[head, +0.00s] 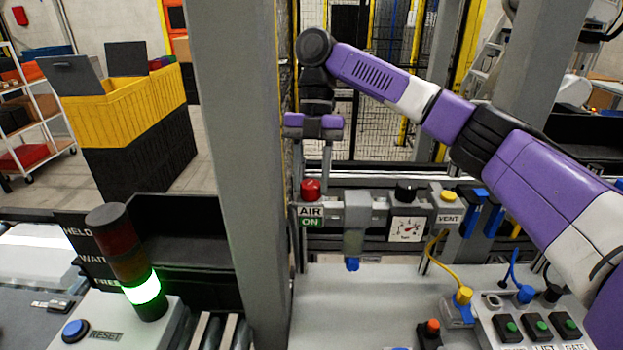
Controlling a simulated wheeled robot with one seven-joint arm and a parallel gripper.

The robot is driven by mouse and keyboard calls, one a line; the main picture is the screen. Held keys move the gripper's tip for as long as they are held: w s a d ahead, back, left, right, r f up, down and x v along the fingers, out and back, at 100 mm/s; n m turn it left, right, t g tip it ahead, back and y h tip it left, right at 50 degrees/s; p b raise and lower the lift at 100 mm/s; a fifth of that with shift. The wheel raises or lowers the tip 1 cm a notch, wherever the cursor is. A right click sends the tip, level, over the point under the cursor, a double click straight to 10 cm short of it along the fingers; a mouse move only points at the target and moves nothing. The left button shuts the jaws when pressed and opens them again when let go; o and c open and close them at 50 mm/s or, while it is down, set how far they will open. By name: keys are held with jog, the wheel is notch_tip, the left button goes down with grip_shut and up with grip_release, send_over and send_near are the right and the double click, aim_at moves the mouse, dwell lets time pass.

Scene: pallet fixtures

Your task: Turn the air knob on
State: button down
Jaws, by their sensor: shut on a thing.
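The red air knob (311,189) sits on the air unit, above a label reading AIR (311,211) and a green ON label (310,223). My gripper (313,178) points straight down over it, just right of the grey post. Its fingers are shut on the knob, one at each side. The knob's marking and exact turn angle are too small to tell.
A grey post (240,160) stands close left of my gripper. Right of the knob are a gauge (407,229), a black knob (405,191) and a yellow vent button (449,196). A stack light (141,288) glows green at lower left.

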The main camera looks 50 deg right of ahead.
dwell(0.3)
jog(key=c, duration=0.9)
grip_release()
jog(key=v, duration=0.7)
jog(key=shift+r, duration=0.4)
jog(key=shift+w+d, duration=0.1)
jog(key=shift+c, duration=0.2)
